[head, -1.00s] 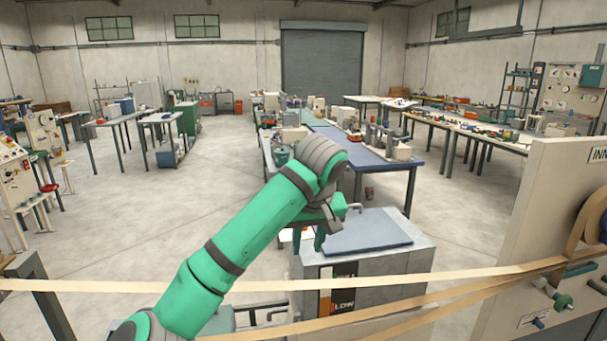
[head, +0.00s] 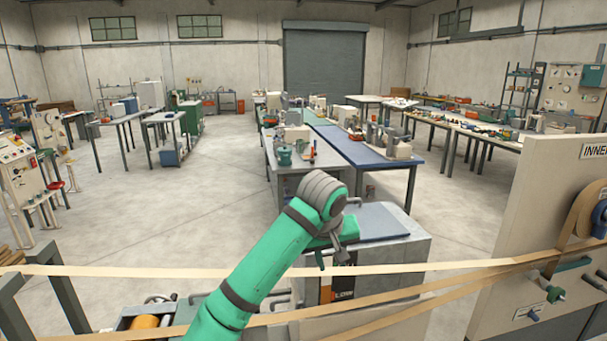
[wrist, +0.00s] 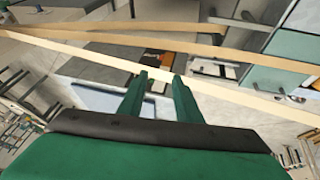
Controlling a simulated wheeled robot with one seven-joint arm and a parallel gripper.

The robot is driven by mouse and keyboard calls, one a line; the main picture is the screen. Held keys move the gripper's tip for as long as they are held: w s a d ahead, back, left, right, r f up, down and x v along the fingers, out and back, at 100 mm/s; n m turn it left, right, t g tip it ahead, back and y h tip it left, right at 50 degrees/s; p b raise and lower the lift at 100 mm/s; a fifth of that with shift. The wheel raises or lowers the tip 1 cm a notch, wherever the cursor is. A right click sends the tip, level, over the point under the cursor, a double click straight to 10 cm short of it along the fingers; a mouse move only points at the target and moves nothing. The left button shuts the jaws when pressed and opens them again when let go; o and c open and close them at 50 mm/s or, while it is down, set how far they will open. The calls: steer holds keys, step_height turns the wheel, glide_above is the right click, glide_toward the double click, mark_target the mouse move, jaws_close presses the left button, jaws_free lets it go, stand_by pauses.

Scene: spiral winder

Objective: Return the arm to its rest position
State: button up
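My green arm (head: 262,265) reaches up from the bottom of the head view, with its grey wrist joint bent at the top. Nothing is held between the fingers. Pale tan strips pass behind the fingers in that view.
Long tan strips (head: 140,270) stretch across the foreground to a roll (head: 590,215) on the cream machine panel (head: 535,185) at the right. The grey cabinet (head: 395,265) has a blue top pad (head: 378,225). Worktables stand behind, with open floor at left.

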steer(key=s+d+f+t+h, duration=0.25)
steer(key=d+f+h, duration=0.45)
steer(key=d+f, duration=0.7)
steer(key=s+f+n+t, duration=0.3)
steer(key=s+f+t, duration=0.2)
steer(key=s+f, duration=0.55)
steer(key=s+a+f+t+y, duration=0.1)
steer(key=s+a+f+y, duration=0.1)
steer(key=s+a+f, duration=0.3)
steer(key=s+a+f+n+y, duration=0.1)
steer(key=s+a+f+y, duration=0.1)
steer(key=s, duration=0.6)
steer(key=s+a+f+t+y, duration=0.1)
steer(key=s+a+f+y, duration=0.1)
steer(key=s+a+f, duration=0.3)
steer(key=s+a+r+m+y, duration=0.1)
steer(key=s+a+r+m, duration=0.1)
steer(key=s, duration=0.8)
steer(key=s+a+r+m+y, duration=0.1)
steer(key=s+a+r+m, duration=0.2)
steer(key=s, duration=0.8)
steer(key=a+r, duration=0.2)
steer(key=a, duration=0.2)
steer(key=shift+s+r+t+y, duration=0.15)
steer(key=shift+s+t+y, duration=0.15)
steer(key=shift+t, duration=0.05)
